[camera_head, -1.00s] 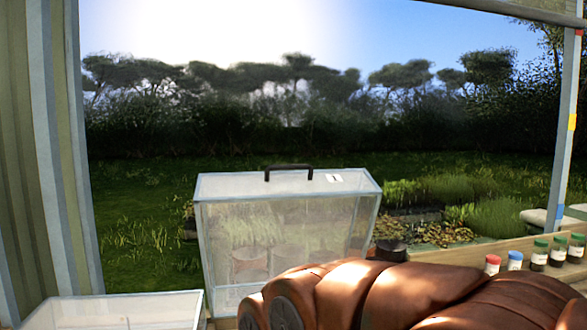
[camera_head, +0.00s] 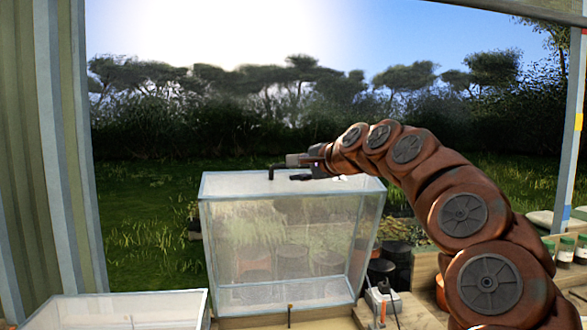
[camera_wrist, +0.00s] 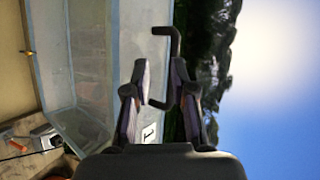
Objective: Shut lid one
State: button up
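The clear lid (camera_head: 290,185) stands raised with pale blue-grey edges, its top edge up. It bears a white label marked 1 (camera_wrist: 149,133) in the wrist view. A black bracket handle (camera_head: 273,172) sits on its top edge; it also shows in the wrist view (camera_wrist: 174,38). My gripper (camera_head: 299,168) is at the handle's right part. In the wrist view its two fingers (camera_wrist: 160,82) are apart, with the handle's bar between them, nearer the right finger. Whether a finger touches the bar I cannot tell. The gripper hides part of the handle.
Another clear box (camera_head: 120,308) stands at the lower left. Dark pots (camera_head: 383,272) and a small white device (camera_head: 381,297) lie right of the lid. Green-capped jars (camera_head: 566,246) stand at the far right. Open air lies above the lid.

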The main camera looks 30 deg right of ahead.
jog(key=shift+m+t+h, duration=0.3)
jog(key=shift+m+h, duration=0.1)
jog(key=shift+m, duration=0.3)
jog(key=shift+w+d+f+p, duration=0.1)
jog(key=shift+w+d+p, duration=0.4)
jog(key=shift+w, duration=0.75)
jog(key=shift+w+d+f+p, duration=0.1)
jog(key=shift+w+d+p, duration=0.15)
jog(key=shift+w+d, duration=0.75)
jog(key=shift+w+d+f+p, duration=0.1)
jog(key=shift+w+d+p, duration=0.2)
jog(key=shift+w, duration=1.25)
grip_shut()
